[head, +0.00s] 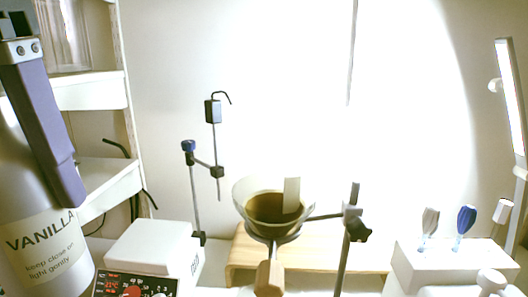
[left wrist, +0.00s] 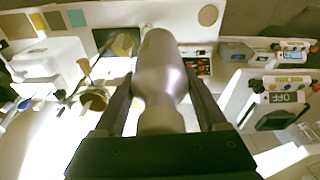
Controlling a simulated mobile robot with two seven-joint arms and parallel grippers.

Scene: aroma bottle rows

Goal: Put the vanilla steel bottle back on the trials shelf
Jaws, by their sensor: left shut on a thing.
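The vanilla steel bottle (head: 30,190) is large and close at the left edge of the head view, grey, with a cream label reading VANILLA. It looks slightly tilted, and its top and base are out of that frame. My left gripper is shut on it; one purple-grey finger (head: 45,125) lies along its side. In the left wrist view the bottle (left wrist: 160,70) sits between both fingers of my left gripper (left wrist: 160,88). A white shelf unit (head: 95,92) stands behind the bottle at the left; no shelf name is readable. My right gripper is out of view.
A white box with a red display (head: 150,245) stands right of the bottle. A bowl of brown liquid (head: 272,205) is held in a stand over a wooden riser (head: 340,258). A white holder with small blue and white pieces (head: 450,262) is at the right.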

